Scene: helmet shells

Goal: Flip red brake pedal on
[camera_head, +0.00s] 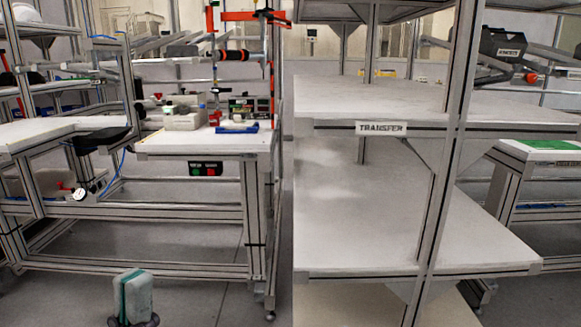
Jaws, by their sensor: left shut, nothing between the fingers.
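I cannot make out a red brake pedal on the floor or at the feet of the frames. The shelf rack labelled TRANSFER (381,128) fills the right half. Its lower corners are mostly cut off by the bottom edge of the picture. My right gripper is not in view.
An aluminium-framed workbench (192,152) stands at the left, with a red and green button box (205,169) under its top and a small foot (269,314) at its front right. A gauge (80,194) hangs at the left.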

